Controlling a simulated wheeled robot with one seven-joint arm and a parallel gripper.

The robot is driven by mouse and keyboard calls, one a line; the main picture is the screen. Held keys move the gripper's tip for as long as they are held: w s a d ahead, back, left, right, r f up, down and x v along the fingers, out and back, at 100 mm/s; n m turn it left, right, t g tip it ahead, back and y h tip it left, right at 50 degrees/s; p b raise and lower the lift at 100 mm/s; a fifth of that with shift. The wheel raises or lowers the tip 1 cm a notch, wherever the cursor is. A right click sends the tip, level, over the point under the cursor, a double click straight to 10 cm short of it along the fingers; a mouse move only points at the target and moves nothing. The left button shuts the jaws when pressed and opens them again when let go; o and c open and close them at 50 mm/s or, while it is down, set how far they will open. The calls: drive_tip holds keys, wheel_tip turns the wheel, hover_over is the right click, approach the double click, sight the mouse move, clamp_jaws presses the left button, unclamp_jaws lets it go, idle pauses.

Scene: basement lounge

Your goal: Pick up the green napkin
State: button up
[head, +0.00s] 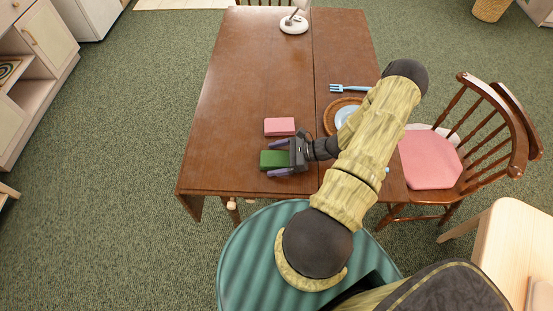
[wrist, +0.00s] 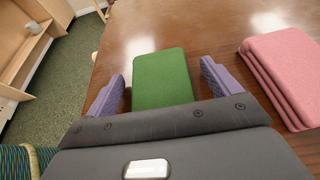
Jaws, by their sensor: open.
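The green napkin (head: 272,160) is a folded flat block lying on the brown wooden table (head: 250,70), near its front left part. My gripper (head: 276,159) is open around it, with one purple finger on either side. In the wrist view the green napkin (wrist: 162,80) lies between the two fingertips (wrist: 162,82), with a visible gap on each side. I cannot tell how high the fingers are above the tabletop. The napkin's near end is hidden behind the gripper body.
A pink folded napkin (head: 280,127) lies just beyond the green one; it also shows at right in the wrist view (wrist: 285,70). A plate (head: 345,114), a blue fork (head: 350,88) and a white lamp (head: 294,24) are on the table. A chair (head: 430,160) stands at right.

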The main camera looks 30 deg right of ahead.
sight(276, 158)
drive_tip(key=c, duration=1.1)
drive_tip(key=shift+o, duration=0.2)
wheel_tip(276, 158, up, 10)
drive_tip(key=shift+r+b, duration=0.1)
drive_tip(key=shift+b, duration=0.2)
